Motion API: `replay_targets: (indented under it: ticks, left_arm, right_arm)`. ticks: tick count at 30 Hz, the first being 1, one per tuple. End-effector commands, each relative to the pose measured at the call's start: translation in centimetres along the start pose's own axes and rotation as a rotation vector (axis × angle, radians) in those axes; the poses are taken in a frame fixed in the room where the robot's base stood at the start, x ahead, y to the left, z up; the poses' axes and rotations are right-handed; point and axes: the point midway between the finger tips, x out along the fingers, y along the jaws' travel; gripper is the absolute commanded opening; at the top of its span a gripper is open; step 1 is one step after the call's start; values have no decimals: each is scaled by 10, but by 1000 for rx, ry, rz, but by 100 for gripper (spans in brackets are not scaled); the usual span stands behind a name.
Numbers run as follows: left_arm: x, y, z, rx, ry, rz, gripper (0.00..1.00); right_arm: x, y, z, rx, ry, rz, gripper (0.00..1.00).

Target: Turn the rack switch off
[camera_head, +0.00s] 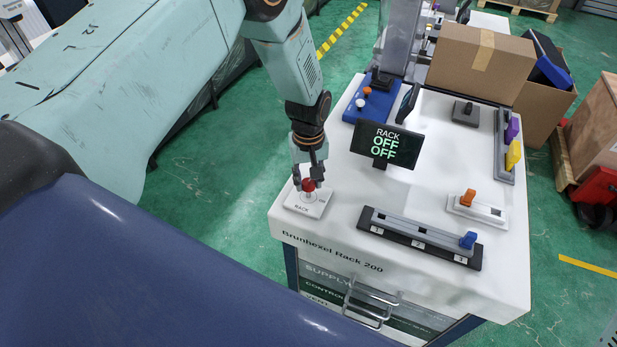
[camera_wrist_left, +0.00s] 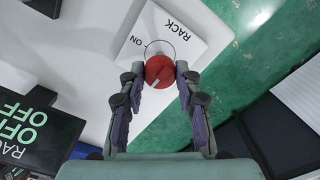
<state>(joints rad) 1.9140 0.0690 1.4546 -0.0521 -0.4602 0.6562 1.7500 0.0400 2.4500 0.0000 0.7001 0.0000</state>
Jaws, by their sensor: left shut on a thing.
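The rack switch is a red knob (camera_head: 309,185) on a white plate (camera_head: 305,205) marked RACK, at the near left corner of the white rack top. My left gripper (camera_head: 309,180) reaches down from above and is shut on the red knob. In the left wrist view the knob (camera_wrist_left: 159,70) sits between the two fingertips, with a pale pointer mark on its face. The word ON shows on the plate (camera_wrist_left: 190,42) beside it. A black display (camera_head: 386,145) reads RACK OFF OFF. My right gripper is not in view.
A slider rail with a blue handle (camera_head: 468,240) and a white plate with an orange lever (camera_head: 467,197) lie to the right. Yellow and purple handles (camera_head: 513,155) are farther right. A cardboard box (camera_head: 480,60) stands at the back.

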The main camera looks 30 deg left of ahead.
Motion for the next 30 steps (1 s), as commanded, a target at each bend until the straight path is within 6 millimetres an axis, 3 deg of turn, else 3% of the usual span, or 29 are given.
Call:
replay_targets:
  ticks: [21,22,30]
  left_arm:
    - [-1,1,-2,-74,5,4,1]
    - [-1,1,-2,-74,5,4,34]
    - [-1,1,-1,-73,2,2,56]
  right_arm:
    - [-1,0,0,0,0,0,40]
    - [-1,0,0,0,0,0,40]
    - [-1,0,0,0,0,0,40]
